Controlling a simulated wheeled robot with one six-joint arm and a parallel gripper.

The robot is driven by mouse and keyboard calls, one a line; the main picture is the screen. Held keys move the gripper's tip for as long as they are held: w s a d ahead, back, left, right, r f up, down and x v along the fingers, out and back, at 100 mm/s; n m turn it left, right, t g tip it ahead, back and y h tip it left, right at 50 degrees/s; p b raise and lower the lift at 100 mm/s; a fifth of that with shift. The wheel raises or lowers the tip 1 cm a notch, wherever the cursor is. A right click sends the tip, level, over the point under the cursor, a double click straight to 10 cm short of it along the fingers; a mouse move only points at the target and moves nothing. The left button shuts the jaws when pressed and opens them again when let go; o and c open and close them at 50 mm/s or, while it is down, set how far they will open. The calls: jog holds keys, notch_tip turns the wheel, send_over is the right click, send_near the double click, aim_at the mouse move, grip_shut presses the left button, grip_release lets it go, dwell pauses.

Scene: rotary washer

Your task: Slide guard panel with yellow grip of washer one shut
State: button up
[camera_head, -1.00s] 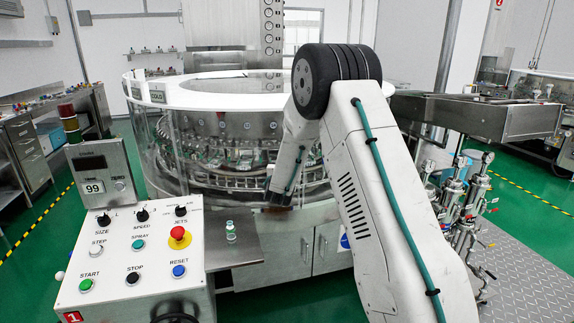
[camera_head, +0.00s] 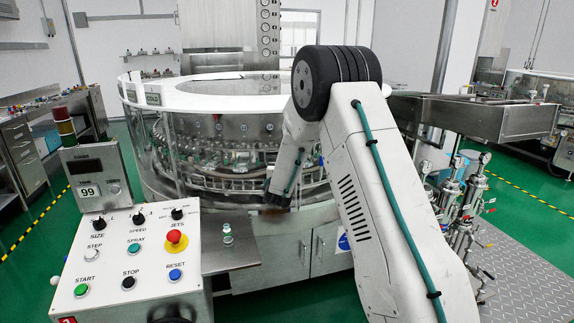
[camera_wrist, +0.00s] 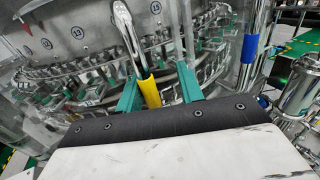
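Washer one is a big round machine with a white top ring (camera_head: 160,92) and clear curved guard panels, left of and behind my arm in the head view. In the wrist view, the yellow grip (camera_wrist: 150,92) sits at the lower end of a shiny metal handle (camera_wrist: 127,35). My gripper (camera_wrist: 160,82) has its two green fingers apart, with the yellow grip between them, closer to the left finger. Whether a finger touches it I cannot tell. The yellow grip does not show in the head view, and the edges of its clear panel are hard to make out.
A blue grip (camera_wrist: 249,48) on another upright bar is to the right in the wrist view. The control panel (camera_head: 130,255) stands at lower left, beside a small steel shelf (camera_head: 232,256) with a vial (camera_head: 227,236). Metal pipework (camera_head: 465,205) stands right of my arm.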

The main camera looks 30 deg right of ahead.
jog(key=shift+s, duration=0.1)
jog(key=v, duration=0.7)
jog(key=shift+s+a, duration=0.25)
dwell(0.4)
